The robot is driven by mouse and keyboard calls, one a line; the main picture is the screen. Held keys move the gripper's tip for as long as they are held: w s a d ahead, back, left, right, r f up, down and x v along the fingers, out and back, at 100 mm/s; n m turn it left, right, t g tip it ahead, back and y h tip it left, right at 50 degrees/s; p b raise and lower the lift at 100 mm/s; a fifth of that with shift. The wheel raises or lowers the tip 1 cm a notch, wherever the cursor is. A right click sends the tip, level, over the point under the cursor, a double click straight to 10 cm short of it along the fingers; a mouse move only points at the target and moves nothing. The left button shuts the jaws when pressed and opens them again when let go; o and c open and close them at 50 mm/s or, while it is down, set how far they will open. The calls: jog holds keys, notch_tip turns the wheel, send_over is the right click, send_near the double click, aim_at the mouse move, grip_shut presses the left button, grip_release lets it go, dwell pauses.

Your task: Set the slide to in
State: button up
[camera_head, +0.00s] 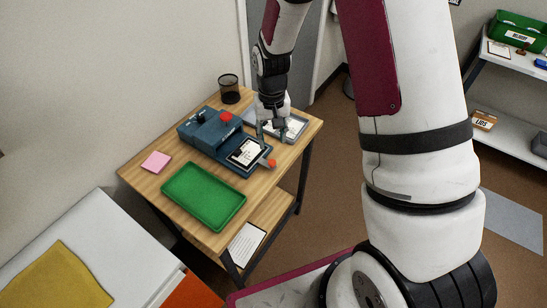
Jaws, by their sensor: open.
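A blue bench device (205,133) with a red button and black knobs stands on the wooden table. At its right front a slide (246,152) with a black and white card lies on a blue base. A small red-orange knob (271,163) sits at the slide's right end. My gripper (271,142) points down just above and beside this end, its fingers apart with nothing seen between them. Whether a finger touches the slide or the knob cannot be told. Part of the device's right side is hidden behind my gripper.
A green tray (204,196) lies at the table's front, a pink note pad (156,162) at left, and a black mesh cup (229,89) at the back. A shelf (510,125) stands far right.

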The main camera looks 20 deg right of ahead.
aim_at(272, 161)
notch_tip(272, 161, down, 10)
jog(key=shift+f+p, duration=0.15)
jog(key=shift+p, duration=0.3)
grip_shut()
